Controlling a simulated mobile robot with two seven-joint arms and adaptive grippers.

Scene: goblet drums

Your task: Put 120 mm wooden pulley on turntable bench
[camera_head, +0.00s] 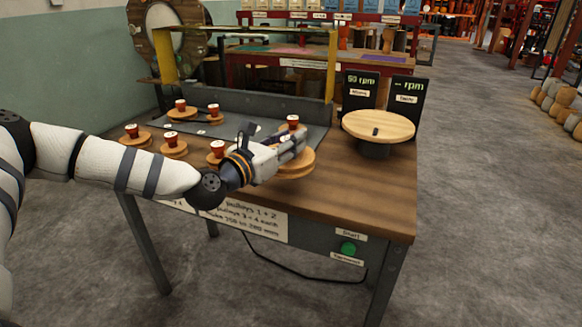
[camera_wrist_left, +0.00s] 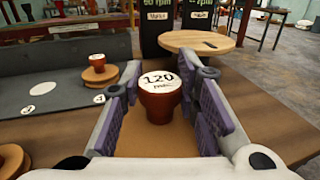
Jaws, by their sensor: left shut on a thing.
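The 120 mm wooden pulley (camera_head: 300,166) is a light wooden disc with a red knob. The knob's white top reads "120" in the left wrist view (camera_wrist_left: 159,98). My left gripper (camera_head: 294,142) is shut on the knob, with a purple-padded finger on each side. In the head view the gripper hides part of the disc, and I cannot tell whether it touches the bench. The round wooden turntable (camera_head: 400,126) stands on a dark base at the bench's right end and also shows in the left wrist view (camera_wrist_left: 190,41). My right gripper is not in view.
Several other red-knobbed pulleys (camera_head: 174,150) sit on the bench's left part, some on a grey numbered mat (camera_head: 256,128). Two dark rpm signs (camera_head: 404,100) stand behind the turntable. The wooden top (camera_head: 350,185) in front of it is clear.

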